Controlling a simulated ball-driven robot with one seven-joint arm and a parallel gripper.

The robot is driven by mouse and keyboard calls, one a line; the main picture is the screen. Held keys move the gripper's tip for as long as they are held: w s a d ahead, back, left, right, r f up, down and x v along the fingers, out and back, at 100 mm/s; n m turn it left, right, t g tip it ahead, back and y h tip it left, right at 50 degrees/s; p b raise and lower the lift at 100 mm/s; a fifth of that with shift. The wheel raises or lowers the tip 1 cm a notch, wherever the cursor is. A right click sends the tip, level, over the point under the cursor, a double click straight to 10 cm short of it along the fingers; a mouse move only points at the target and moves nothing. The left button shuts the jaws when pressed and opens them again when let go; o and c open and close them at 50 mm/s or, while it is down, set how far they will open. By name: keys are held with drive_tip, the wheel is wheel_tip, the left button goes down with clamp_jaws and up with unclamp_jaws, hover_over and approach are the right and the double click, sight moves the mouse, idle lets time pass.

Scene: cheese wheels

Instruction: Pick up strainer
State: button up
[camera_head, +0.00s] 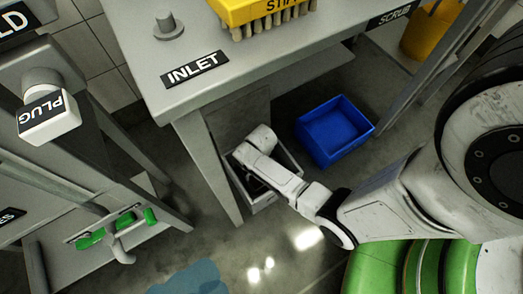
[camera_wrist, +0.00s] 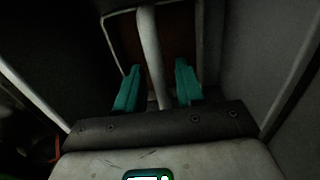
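In the wrist view, my gripper (camera_wrist: 157,82) has two teal fingers standing apart. A pale rod (camera_wrist: 150,45), which looks like the strainer's handle, runs up between them, with dark gaps showing on both sides. A pale frame around a dark brownish area (camera_wrist: 178,35) lies at the rod's far end; I cannot tell whether it is the strainer's head. In the head view, my arm reaches down into a grey-white bin (camera_head: 287,161) on the floor under the table. My gripper and most of the bin's contents are hidden there.
The table with the INLET label (camera_head: 195,69) stands above the bin, its front leg (camera_head: 207,165) just left of it. A blue bin (camera_head: 335,130) is to the right. In the wrist view, pale walls close in on the right. Floor in front is open.

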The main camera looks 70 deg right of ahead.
drive_tip(key=shift+c, duration=0.4)
clamp_jaws()
idle(0.9)
